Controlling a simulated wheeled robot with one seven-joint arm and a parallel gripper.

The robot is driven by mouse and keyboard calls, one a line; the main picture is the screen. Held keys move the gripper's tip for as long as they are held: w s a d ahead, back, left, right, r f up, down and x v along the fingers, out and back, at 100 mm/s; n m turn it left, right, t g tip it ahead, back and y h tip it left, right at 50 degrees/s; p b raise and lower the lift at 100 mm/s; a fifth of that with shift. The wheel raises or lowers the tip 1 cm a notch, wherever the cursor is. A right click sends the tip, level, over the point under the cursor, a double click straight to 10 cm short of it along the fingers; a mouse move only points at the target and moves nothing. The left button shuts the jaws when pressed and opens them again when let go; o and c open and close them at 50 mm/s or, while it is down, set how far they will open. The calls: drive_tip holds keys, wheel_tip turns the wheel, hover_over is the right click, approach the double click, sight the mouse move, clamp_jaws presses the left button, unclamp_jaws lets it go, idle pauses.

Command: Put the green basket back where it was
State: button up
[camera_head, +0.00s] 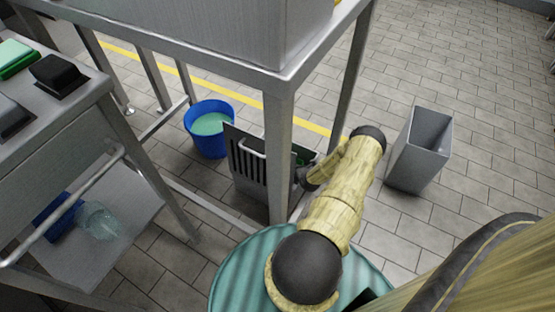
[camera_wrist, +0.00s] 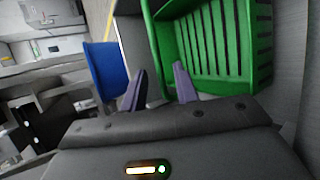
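The green basket (camera_wrist: 205,45) has slotted walls and fills the upper right of the wrist view, close in front of my gripper. In the head view only a small green part (camera_head: 301,157) shows beside a table leg, behind a dark slotted panel; the rest is hidden. My gripper (camera_wrist: 160,85) is open, with a gap between its two fingers. The basket's left edge runs down towards that gap. I cannot tell whether the fingers touch it. In the head view my gripper (camera_head: 309,176) is low beside the table leg, partly hidden by my arm.
A dark slotted panel (camera_head: 240,164) stands under the metal table (camera_head: 279,82). A blue bucket (camera_head: 208,147) with pale green contents stands left of it. A grey bin (camera_head: 413,150) stands to the right on open tiled floor. A metal cart (camera_head: 100,97) is at left.

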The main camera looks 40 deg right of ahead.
wheel_tip(320, 180, up, 9)
drive_tip(key=s+p, duration=0.2)
drive_tip(key=p, duration=0.3)
drive_tip(key=shift+a+r, duration=0.1)
idle(1.1)
